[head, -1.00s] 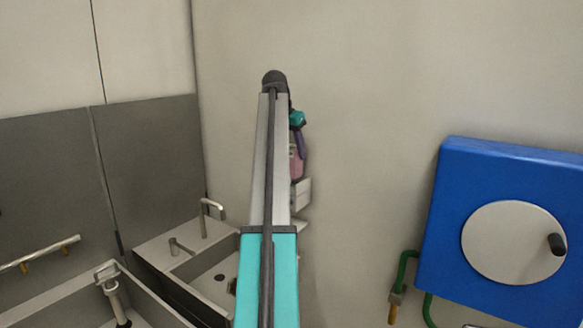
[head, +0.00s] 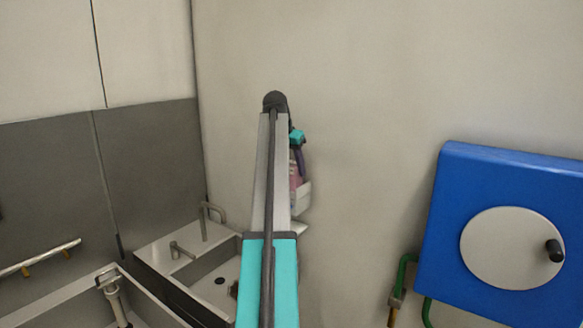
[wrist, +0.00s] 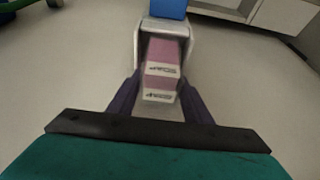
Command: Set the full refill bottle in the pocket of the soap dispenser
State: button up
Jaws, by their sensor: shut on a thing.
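The refill bottle is pink with white labels reading SOAP; in the wrist view the bottle (wrist: 166,52) stands between the two dark purple fingers of my gripper (wrist: 161,82), which is shut on it. The white soap dispenser (wrist: 191,46) shows around the far part of the bottle, with a wall on each side. In the head view, my gripper (head: 298,157) is partly hidden behind my arm. The pink bottle (head: 295,176) shows below it, its lower part behind the white wall of the dispenser (head: 303,199). How deep the bottle sits in the pocket is hidden.
A steel sink (head: 205,277) with a tap lies below left of my arm. A blue hose reel (head: 445,232) hangs on the wall at the right. In the wrist view, a blue block (wrist: 168,9) shows beyond the dispenser. The wall between dispenser and reel is bare.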

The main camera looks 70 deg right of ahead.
jog(key=o, duration=1.4)
jog(key=shift+f, duration=0.15)
jog(key=b+v, duration=0.2)
jog(key=v, duration=1)
jog(key=shift+s+a, duration=0.1)
jog(key=shift+a, duration=0.05)
jog(key=shift+b, duration=0.3)
